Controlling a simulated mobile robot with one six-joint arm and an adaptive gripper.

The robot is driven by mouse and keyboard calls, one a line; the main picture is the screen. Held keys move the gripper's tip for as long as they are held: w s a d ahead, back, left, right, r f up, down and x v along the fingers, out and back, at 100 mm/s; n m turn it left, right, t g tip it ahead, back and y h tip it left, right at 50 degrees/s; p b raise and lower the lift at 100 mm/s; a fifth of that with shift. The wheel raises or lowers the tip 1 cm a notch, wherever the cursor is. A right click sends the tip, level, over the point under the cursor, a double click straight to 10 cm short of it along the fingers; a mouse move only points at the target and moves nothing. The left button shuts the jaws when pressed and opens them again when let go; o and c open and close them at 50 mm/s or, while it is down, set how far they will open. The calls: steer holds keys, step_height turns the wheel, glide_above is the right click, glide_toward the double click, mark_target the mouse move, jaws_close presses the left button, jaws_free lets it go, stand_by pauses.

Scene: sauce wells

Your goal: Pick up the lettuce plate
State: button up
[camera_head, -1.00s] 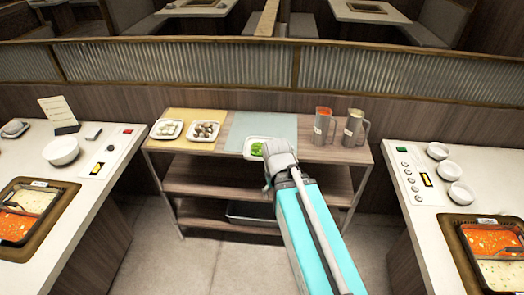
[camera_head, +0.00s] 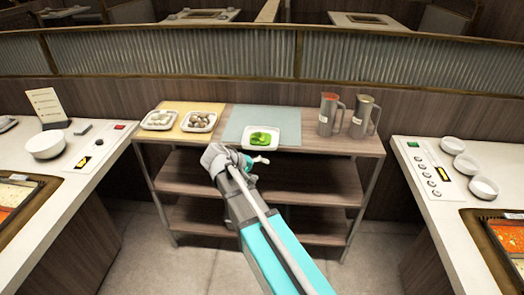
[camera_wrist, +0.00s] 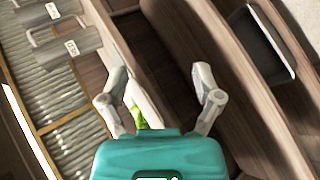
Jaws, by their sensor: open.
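The lettuce plate (camera_head: 272,146), a small white dish with green leaves, sits on the blue-grey mat (camera_head: 240,120) near the shelf's front edge. My gripper (camera_head: 254,168) is open and empty, in front of the shelf top and below-left of the plate in the head view. The fingers appear apart from the plate there. In the wrist view, my fingers (camera_wrist: 160,80) are spread wide. A sliver of white plate and green lettuce (camera_wrist: 138,117) shows beside the left finger, mostly hidden by that finger and my gripper body.
Two white plates of pale and brownish food (camera_head: 159,120) (camera_head: 198,122) stand on a yellow mat at left. Two metal pitchers (camera_head: 329,114) (camera_head: 363,117) stand at right. Counters with bowls and hot pots flank the shelf. A dark tray (camera_wrist: 262,45) lies on a lower shelf.

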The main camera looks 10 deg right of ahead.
steer(key=w+a+f+n+t+h+b, duration=0.1)
steer(key=w+a+n+t+h+b, duration=0.1)
steer(key=w+a+t+h+b, duration=0.3)
steer(key=w+a+b, duration=0.3)
steer(key=a+b, duration=0.2)
steer(key=a, duration=0.2)
steer(key=shift+w+h, duration=0.15)
steer(key=shift+h, duration=0.15)
glide_toward(261, 139)
steer(key=f, duration=0.1)
steer(key=shift+d+f, duration=0.2)
steer(key=shift+d, duration=0.1)
steer(key=shift+w+b+x, duration=0.2)
steer(key=shift+b+x, duration=0.15)
steer(key=shift+x, duration=2.25)
steer(key=shift+a, duration=0.1)
